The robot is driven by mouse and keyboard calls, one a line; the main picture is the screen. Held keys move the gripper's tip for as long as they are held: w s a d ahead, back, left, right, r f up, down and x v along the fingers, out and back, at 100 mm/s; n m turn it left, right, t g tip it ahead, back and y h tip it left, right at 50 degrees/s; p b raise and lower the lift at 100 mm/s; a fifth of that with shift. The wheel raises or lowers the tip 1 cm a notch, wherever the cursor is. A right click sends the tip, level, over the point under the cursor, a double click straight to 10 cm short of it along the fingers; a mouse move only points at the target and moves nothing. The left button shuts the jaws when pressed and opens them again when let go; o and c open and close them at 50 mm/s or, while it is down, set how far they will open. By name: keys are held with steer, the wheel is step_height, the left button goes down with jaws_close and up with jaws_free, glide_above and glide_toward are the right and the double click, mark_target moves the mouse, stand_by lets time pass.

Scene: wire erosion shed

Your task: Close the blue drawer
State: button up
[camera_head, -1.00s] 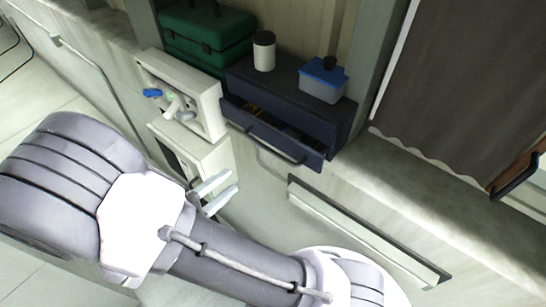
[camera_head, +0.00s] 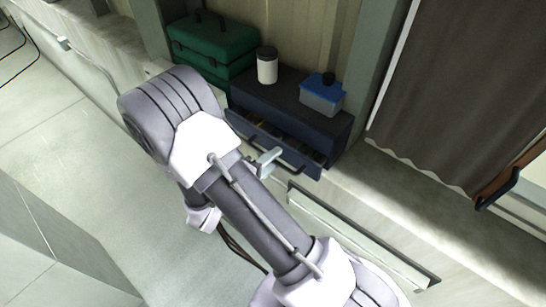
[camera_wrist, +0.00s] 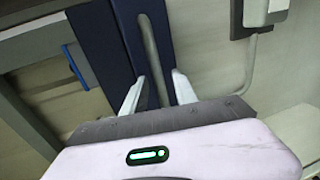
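The blue drawer (camera_head: 241,124) is pulled partly out of the dark blue cabinet (camera_head: 288,96), and small contents show inside. Its front carries a grey bar handle. My gripper (camera_head: 268,162) is at the drawer front, close to the handle, and my arm hides part of the area. In the wrist view the blue drawer front (camera_wrist: 127,25) and its bar handle (camera_wrist: 151,48) fill the upper middle. My gripper's fingertips (camera_wrist: 158,76) are apart, with the handle running between them in the picture. Whether they touch the handle or drawer I cannot tell.
A dark curtain (camera_head: 446,90) hangs at right. The floor (camera_head: 75,125) at left is clear.

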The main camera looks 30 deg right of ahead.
jaws_close()
stand_by(1.5)
